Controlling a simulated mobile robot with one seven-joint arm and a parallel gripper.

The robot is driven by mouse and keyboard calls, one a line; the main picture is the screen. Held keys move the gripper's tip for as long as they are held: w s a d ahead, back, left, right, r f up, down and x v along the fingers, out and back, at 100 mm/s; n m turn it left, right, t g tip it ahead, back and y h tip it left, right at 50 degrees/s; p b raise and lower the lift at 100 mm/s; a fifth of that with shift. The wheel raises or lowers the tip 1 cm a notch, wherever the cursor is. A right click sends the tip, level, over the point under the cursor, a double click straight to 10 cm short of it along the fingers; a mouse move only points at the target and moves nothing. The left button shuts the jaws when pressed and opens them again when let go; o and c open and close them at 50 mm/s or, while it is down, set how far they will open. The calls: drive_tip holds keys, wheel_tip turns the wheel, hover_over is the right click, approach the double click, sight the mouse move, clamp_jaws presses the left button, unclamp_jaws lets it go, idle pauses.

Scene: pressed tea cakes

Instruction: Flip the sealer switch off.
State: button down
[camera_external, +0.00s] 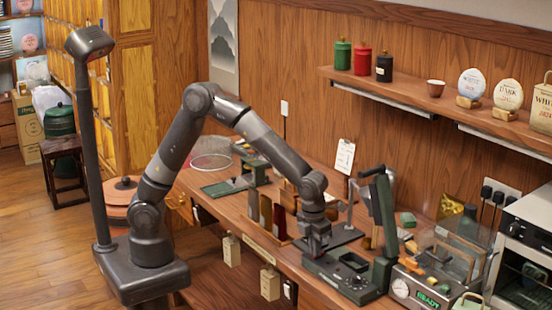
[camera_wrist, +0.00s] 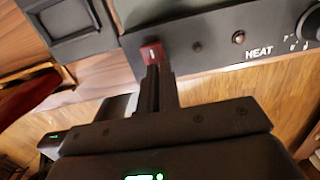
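The sealer (camera_external: 330,272) is a dark machine at the table's front edge, with a raised dark green arm on its right. In the wrist view its front panel (camera_wrist: 215,50) carries a knob at the right and the word HEAT. The red sealer switch (camera_wrist: 153,53) has a small white mark and sits on the panel's left part. My gripper (camera_external: 316,252) is low over the sealer's left end. In the wrist view my gripper (camera_wrist: 154,68) has its narrow fingers together, their tips right at the switch's lower edge. I cannot tell whether they touch it.
Dark and red upright pieces (camera_external: 272,215) stand left of my gripper. Tags hang from the table's front edge. A shelf (camera_external: 450,105) runs above.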

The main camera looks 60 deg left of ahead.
sight(322, 252)
drive_tip(key=shift+a+f, duration=0.25)
drive_tip(key=shift+f, duration=0.25)
drive_tip(key=shift+w+a+r, duration=0.1)
drive_tip(key=shift+w+r, duration=0.05)
drive_tip(key=shift+w, duration=0.75)
drive_tip(key=shift+r, duration=0.1)
wheel_tip(322, 252, up, 14)
drive_tip(key=s, duration=0.2)
drive_tip(key=shift+d+r, duration=0.25)
drive_tip(key=shift+d, duration=0.15)
drive_tip(key=shift+w+r+g, duration=0.1)
drive_tip(key=shift+w+g, duration=1.2)
drive_tip(key=shift+w, duration=0.15)
